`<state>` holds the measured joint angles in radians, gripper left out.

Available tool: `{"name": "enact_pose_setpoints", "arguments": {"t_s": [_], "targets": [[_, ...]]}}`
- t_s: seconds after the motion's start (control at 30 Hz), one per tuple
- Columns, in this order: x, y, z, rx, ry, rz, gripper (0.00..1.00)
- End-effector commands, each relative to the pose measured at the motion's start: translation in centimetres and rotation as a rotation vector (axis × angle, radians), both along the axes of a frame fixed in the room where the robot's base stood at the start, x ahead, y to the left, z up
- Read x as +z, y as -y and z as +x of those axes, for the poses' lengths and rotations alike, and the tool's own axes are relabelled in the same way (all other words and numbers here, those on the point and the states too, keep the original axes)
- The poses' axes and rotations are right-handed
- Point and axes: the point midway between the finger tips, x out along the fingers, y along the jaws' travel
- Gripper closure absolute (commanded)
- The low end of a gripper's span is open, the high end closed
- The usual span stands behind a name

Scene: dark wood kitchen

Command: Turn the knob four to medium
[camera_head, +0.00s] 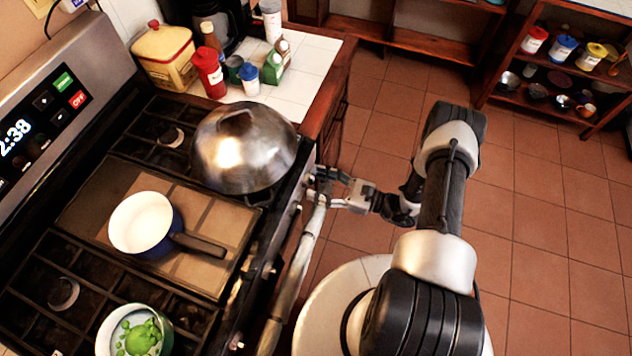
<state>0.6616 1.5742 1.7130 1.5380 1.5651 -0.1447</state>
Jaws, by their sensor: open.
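The stove (222,300) has small knobs along its front edge, seen steeply from above. One knob (268,269) shows near the middle of that edge, and another knob (297,208) shows farther back, close to my gripper. I cannot tell which knob is number four, and no knob markings or settings are readable. My gripper (318,182) is open at the far end of the stove front, beside the metal dome and above the end of the oven handle. It partly hides the stove front there. I cannot tell whether its fingers touch a knob.
A metal dome (245,145) covers the far front burner. A blue-white saucepan (145,222) sits mid-stove, and a pot with green food (135,335) sits nearer. The oven handle (297,270) runs along the front. A tiled counter (310,75) holds jars. The floor (540,200) to the right is clear.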

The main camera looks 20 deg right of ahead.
Motion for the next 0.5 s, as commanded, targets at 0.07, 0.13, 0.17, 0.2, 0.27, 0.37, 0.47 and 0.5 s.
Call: {"name": "enact_pose_setpoints", "arguments": {"t_s": [0.07, 0.13, 0.17, 0.2, 0.27, 0.37, 0.47, 0.5], "targets": [[-0.01, -0.70, 0.43, 0.002, 0.000, 0.000, 0.41], [0.01, -1.01, 0.67, 0.001, 0.001, 0.001, 0.41], [0.02, -1.10, 0.75, 0.001, 0.001, 0.001, 0.41], [0.02, -1.18, 0.82, 0.000, 0.001, 0.001, 0.41], [0.03, -1.24, 0.89, 0.000, 0.001, 0.001, 0.41], [0.04, -1.23, 0.89, -0.001, 0.001, 0.001, 0.41], [0.04, -1.22, 0.90, -0.001, 0.001, 0.000, 0.41], [0.04, -1.21, 0.89, -0.001, 0.001, 0.000, 0.44]]}}
